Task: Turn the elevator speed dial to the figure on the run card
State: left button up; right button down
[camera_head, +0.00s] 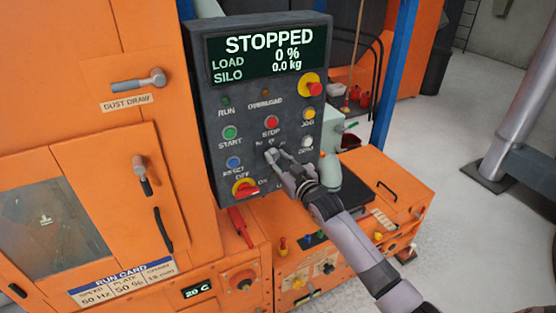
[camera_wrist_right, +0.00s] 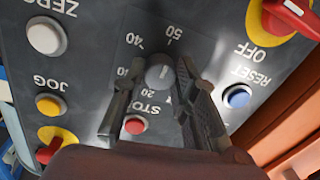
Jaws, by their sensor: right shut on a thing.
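The grey speed dial (camera_wrist_right: 159,72) sits on the dark control panel (camera_head: 213,105), ringed by figures including 20, 40 and 50. My right gripper (camera_head: 271,154) is at the panel below the STOP button. In the wrist view my right gripper (camera_wrist_right: 158,84) has a finger on each side of the dial and is shut on it. The fingers mostly hide the dial in the head view, and I cannot tell which figure it points to. My left gripper is not in view.
The display (camera_head: 268,52) reads STOPPED, load 0 %, silo 0.0 kg. Near the dial are the red STOP (camera_head: 271,122), white ZERO (camera_head: 306,142) and blue RESET (camera_head: 233,163) buttons. A red-and-yellow OFF switch (camera_head: 245,188) is lower left. Open floor lies at right.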

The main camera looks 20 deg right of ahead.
jog(key=shift+f, duration=0.1)
jog(key=c, duration=1.3)
grip_release()
jog(key=s, duration=0.8)
jog(key=s+d, duration=0.1)
jog(key=s, duration=0.3)
jog(key=shift+d, duration=0.1)
